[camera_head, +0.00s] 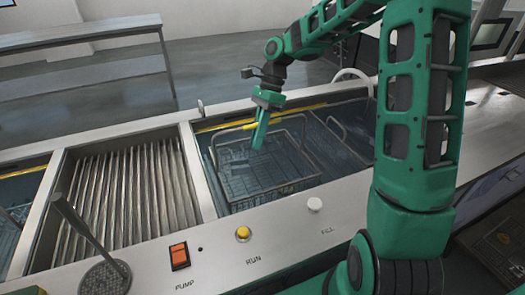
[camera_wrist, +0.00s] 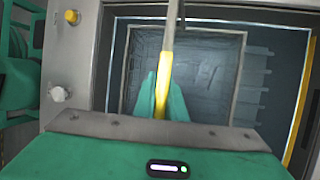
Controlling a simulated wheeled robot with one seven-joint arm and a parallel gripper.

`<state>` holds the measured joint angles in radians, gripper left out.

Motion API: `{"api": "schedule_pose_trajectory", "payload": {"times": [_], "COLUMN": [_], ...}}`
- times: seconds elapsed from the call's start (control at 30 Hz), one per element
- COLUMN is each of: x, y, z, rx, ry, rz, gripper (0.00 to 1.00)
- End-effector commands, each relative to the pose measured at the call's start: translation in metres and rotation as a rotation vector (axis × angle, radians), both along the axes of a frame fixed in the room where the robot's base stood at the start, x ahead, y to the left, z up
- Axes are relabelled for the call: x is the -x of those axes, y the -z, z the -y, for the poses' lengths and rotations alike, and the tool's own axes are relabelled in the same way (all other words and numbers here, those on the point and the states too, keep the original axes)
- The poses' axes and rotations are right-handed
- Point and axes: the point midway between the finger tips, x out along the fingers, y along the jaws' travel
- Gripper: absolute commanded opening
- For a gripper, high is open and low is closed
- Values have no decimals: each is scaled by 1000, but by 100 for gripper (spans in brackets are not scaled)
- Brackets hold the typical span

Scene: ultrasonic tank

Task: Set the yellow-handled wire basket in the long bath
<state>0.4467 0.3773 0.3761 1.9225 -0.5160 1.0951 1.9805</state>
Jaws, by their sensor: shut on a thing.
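The wire basket (camera_head: 255,180) hangs level within the outline of the water-filled bath (camera_head: 225,208) in the head view. My gripper (camera_head: 259,138) is above the basket, shut on its handle. In the wrist view the yellow handle grip (camera_wrist: 165,80) lies between my gripper's fingers (camera_wrist: 163,98), with the basket (camera_wrist: 238,75) below. The grip is mostly hidden by my fingers in the head view. I cannot tell whether the basket touches the bath's floor.
A ribbed metal section (camera_head: 130,195) lies left of the bath, with another tank (camera_head: 12,195) at the far left. The front ledge carries an orange switch (camera_head: 179,256), a yellow button (camera_head: 243,233) and a white knob (camera_head: 314,205). A thin wire loop (camera_head: 336,126) shows at the bath's right.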

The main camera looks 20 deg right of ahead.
Motion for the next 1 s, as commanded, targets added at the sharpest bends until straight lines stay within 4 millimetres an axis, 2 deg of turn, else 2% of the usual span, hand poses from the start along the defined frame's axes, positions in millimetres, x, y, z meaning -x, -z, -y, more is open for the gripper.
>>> {"api": "schedule_pose_trajectory", "payload": {"times": [0.27,0.5,0.87,0.9,0.93,1.0], "x": [0,0,0,0,0,0], "y": [16,43,46,46,46,46], "z": [0,0,0,1,1,1], "rx": [0,0,-1,-1,-1,-1], "ry": [-1,-1,0,1,1,1], "rz": [0,0,2,1,1,1], "gripper": [0,0,0,20,27,29]}}
